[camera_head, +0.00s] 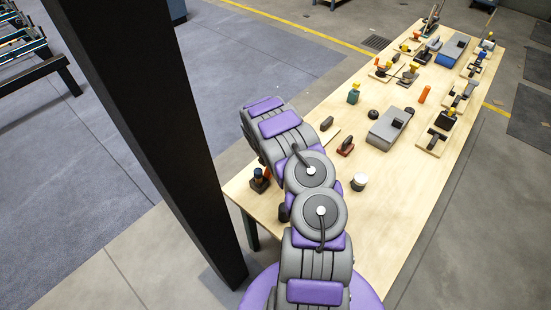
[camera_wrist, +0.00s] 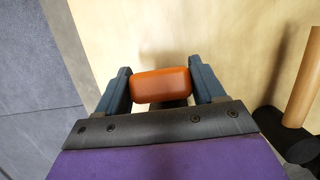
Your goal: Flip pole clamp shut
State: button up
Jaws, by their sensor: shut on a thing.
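In the wrist view my gripper (camera_wrist: 160,88) has its two blue-grey fingers on either side of an orange, rounded block-shaped grip (camera_wrist: 160,84), touching both ends. It looks like the clamp's handle. A dark part shows just under it, but the rest of the clamp is hidden by my gripper, so its lever angle cannot be told. In the head view my grey and purple arm reaches over the table's left edge and hides the gripper.
The long wooden table (camera_head: 400,215) bears several clamps and tools toward its far end. A grey box (camera_head: 385,130), a red-based tool (camera_head: 346,146) and a white-topped jar (camera_head: 359,182) stand nearer. A black post (camera_head: 150,120) rises left of the table. A wooden cylinder (camera_wrist: 303,80) is right of my gripper.

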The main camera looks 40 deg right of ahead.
jog(key=shift+w+a+r+p, duration=0.15)
jog(key=shift+a+r+p, duration=0.3)
jog(key=shift+a+p, duration=0.4)
jog(key=shift+a, duration=0.1)
jog(key=o, duration=1.2)
jog(key=shift+c, duration=0.2)
jog(key=shift+o, duration=1.3)
jog(key=shift+a, duration=0.25)
jog(key=shift+d, duration=0.15)
jog(key=shift+r, duration=0.2)
jog(key=p+v, duration=0.2)
jog(key=v, duration=1.5)
